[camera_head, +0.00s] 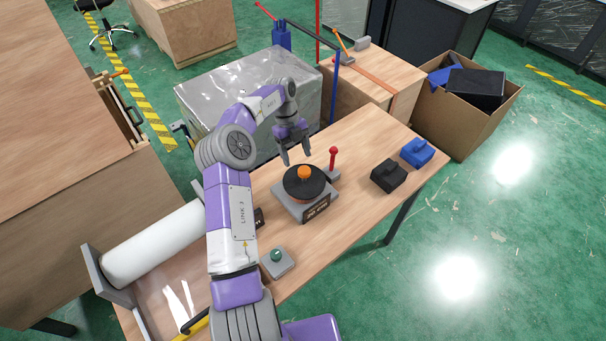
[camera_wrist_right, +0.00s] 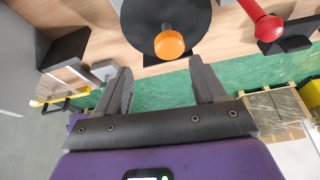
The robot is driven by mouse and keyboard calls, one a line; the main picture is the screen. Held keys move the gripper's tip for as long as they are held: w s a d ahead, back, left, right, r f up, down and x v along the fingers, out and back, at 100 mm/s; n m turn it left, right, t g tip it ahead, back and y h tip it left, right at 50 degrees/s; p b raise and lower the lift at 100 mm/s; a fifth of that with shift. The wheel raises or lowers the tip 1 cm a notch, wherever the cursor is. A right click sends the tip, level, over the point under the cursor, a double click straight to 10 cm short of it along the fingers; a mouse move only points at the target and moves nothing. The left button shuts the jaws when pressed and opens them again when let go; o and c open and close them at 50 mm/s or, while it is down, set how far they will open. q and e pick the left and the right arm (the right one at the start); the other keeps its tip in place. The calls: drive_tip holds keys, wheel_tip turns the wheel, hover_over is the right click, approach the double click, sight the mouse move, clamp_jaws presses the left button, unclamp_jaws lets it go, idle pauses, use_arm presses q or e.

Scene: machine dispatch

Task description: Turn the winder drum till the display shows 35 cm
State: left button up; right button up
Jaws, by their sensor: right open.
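The winder drum (camera_head: 303,184) is a black disc with an orange knob (camera_head: 304,172) on a grey base on the wooden table. A dark display (camera_head: 316,207) sits on the front of the base; its figures are too small to read. My right gripper (camera_head: 296,160) is open and empty, just behind and above the drum. In the right wrist view, the orange knob (camera_wrist_right: 169,44) and black disc (camera_wrist_right: 150,20) lie beyond the open fingers (camera_wrist_right: 160,80), not between them. My left gripper is not in view.
A red-knobbed lever (camera_head: 333,158) stands right behind the drum. Black (camera_head: 388,176) and blue (camera_head: 417,152) blocks lie to the right. A green button box (camera_head: 277,262) is nearer, and a white roll (camera_head: 155,243) is at left. Bare tabletop lies right of the drum.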

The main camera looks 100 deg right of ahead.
sight(304, 169)
drive_tip(key=f, duration=0.1)
drive_tip(key=s+a+f+n, duration=0.1)
drive_tip(key=f, duration=0.1)
drive_tip(key=s+f+n, duration=0.1)
drive_tip(key=f, duration=0.1)
drive_tip(key=shift+a+f+g, duration=0.25)
drive_tip(key=shift+g, duration=0.15)
drive_tip(key=shift+w, duration=0.1)
clamp_jaws()
idle(0.4)
